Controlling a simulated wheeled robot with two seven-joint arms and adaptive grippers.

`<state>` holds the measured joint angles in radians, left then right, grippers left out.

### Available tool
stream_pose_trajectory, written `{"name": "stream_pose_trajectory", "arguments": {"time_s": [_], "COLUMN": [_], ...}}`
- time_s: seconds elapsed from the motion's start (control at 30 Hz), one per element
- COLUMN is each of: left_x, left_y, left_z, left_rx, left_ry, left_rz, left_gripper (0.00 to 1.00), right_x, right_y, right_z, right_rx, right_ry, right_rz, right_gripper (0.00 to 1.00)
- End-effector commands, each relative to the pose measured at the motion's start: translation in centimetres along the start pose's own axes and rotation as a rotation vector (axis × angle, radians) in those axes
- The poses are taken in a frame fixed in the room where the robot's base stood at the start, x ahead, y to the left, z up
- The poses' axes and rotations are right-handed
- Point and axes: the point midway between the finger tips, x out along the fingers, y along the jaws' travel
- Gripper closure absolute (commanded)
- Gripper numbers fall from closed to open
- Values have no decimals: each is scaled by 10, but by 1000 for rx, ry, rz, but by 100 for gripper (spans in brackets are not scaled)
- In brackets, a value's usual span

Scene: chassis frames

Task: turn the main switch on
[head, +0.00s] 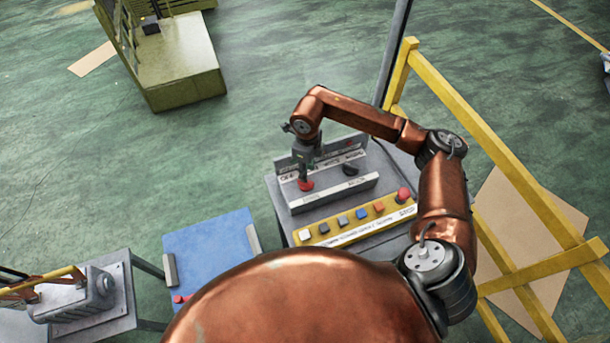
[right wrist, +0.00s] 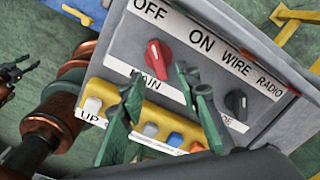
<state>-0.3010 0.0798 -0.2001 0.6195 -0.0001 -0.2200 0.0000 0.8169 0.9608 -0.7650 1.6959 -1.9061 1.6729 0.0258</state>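The main switch is a red knob (right wrist: 158,55) marked MAIN on a grey panel, below the OFF and ON labels. Its ridge leans toward the OFF side in the right wrist view. In the head view the red knob (head: 306,185) sits at the left of the grey control box (head: 335,190). My right gripper (head: 305,165) points down just above it. In the right wrist view the right gripper's fingers (right wrist: 160,77) are apart and empty, near the knob; contact cannot be told. Dark gripper-like parts at the left edge (right wrist: 14,76) may be my left gripper; their opening is unclear.
A black knob (right wrist: 236,103) stands beside the red one. A yellow button strip (head: 355,222) with several buttons and a red mushroom button (head: 403,195) lies in front. A yellow railing (head: 500,160) stands right; a blue-topped table (head: 210,250) stands left.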

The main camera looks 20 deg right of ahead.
Motion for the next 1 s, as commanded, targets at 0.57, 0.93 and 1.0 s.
{"name": "stream_pose_trajectory", "arguments": {"time_s": [0.57,0.93,1.0], "left_x": [-14,-14,-14], "left_y": [-1,-1,-1], "left_z": [-10,-7,-5], "left_rx": [1,1,0], "left_ry": [11,7,4], "left_rz": [0,0,0], "left_gripper": [60,60,60], "right_x": [57,57,57], "right_y": [1,1,1], "right_z": [1,0,0], "right_rx": [-3,-1,-1], "right_ry": [-1,-1,-1], "right_rz": [0,0,0], "right_gripper": [70,84,89]}}
